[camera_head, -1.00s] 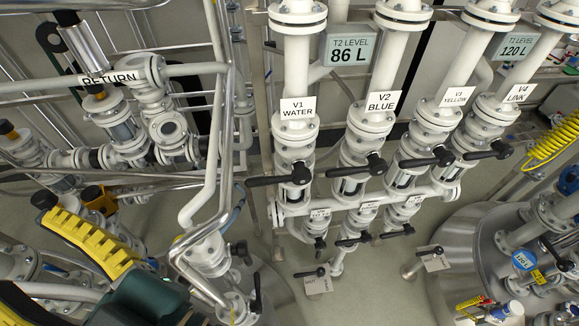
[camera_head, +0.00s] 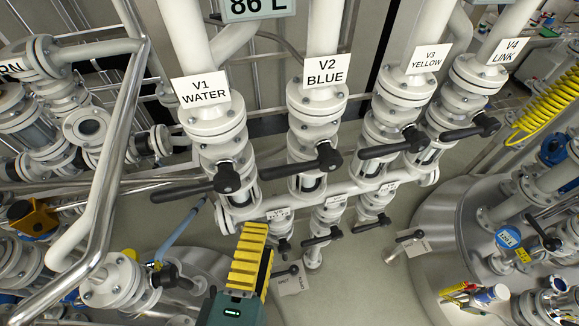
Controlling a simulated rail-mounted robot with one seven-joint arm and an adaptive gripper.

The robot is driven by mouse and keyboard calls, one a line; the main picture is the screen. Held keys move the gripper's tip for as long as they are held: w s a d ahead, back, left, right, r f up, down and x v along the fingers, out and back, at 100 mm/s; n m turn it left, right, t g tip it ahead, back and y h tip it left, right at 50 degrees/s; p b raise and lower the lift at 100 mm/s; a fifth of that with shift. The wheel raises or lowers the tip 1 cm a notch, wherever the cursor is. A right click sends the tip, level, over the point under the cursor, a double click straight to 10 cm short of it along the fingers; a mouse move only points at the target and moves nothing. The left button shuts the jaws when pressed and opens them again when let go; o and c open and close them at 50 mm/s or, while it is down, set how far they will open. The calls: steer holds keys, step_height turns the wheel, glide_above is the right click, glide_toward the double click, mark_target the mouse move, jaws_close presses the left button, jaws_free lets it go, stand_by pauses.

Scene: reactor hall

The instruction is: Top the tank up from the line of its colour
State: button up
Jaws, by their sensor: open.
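Several lever valves stand in a row: V1 WATER (camera_head: 195,185), V2 BLUE (camera_head: 305,165), V3 YELLOW (camera_head: 398,145) and V4 LINK (camera_head: 470,129). Their black levers lie across the pipes, pointing left. Smaller black-levered valves (camera_head: 322,237) sit below, with labels too small to read. A steel tank (camera_head: 425,245) is at right and another (camera_head: 175,240) is partly hidden at lower left. No liquid colour shows. My gripper (camera_head: 255,235), yellow and black, is open and empty at bottom centre, in front of the lower left small valve. A level display (camera_head: 257,8) reads 86 L, cut off at the top.
Steel rails (camera_head: 110,180) and a flanged pipe (camera_head: 112,283) crowd the left. A yellow coiled hose (camera_head: 548,105) hangs at right. Open floor (camera_head: 350,285) lies between the tanks.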

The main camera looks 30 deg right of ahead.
mark_target(277, 177)
steer(key=p+x, duration=0.1)
steer(key=x, duration=1.4)
steer(key=shift+p, duration=0.35)
jaws_close()
